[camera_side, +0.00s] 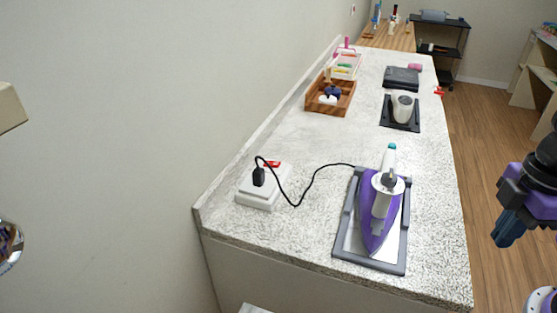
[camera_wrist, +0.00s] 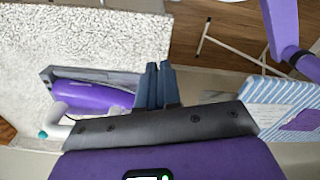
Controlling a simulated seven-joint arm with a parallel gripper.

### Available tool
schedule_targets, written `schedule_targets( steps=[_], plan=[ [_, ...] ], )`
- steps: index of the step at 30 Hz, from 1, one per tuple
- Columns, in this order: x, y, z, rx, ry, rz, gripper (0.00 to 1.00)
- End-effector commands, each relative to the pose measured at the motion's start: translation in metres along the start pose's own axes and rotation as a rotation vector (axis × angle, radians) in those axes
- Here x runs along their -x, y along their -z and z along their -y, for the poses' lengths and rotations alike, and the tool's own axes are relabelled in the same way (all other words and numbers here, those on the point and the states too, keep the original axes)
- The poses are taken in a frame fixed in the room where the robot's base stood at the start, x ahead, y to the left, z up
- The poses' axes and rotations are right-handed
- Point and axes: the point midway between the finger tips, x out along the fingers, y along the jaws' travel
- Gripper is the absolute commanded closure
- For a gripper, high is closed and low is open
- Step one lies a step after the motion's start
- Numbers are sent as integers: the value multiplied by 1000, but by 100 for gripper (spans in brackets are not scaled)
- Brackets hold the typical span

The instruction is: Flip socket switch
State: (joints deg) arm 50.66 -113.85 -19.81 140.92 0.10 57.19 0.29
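The socket (camera_side: 256,197) is a white box on the counter's near left part, by the wall. A small red switch (camera_side: 273,164) is on its far end; whether it is on or off is too small to tell. A black plug (camera_side: 258,177) stands in the socket, with a black cord running to the purple iron (camera_side: 376,218). My gripper (camera_side: 507,229) has blue fingers and hangs off the counter's right side, far from the socket. In the wrist view its fingers (camera_wrist: 155,84) lie side by side, shut with nothing between them. The socket is not seen in the wrist view.
The iron rests on a grey-framed stand (camera_side: 397,262) between my gripper and the socket; it also shows in the wrist view (camera_wrist: 95,97). The counter middle (camera_side: 330,150) is mostly clear.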

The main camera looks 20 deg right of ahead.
Motion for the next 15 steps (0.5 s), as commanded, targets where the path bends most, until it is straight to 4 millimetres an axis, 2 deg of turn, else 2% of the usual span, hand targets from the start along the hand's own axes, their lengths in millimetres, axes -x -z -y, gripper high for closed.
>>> schedule_targets(
  steps=[10,15],
  plan=[
    [67,3,0,2,0,-8,100],
    [71,44,-10,-26,26,-52,100]
  ],
)
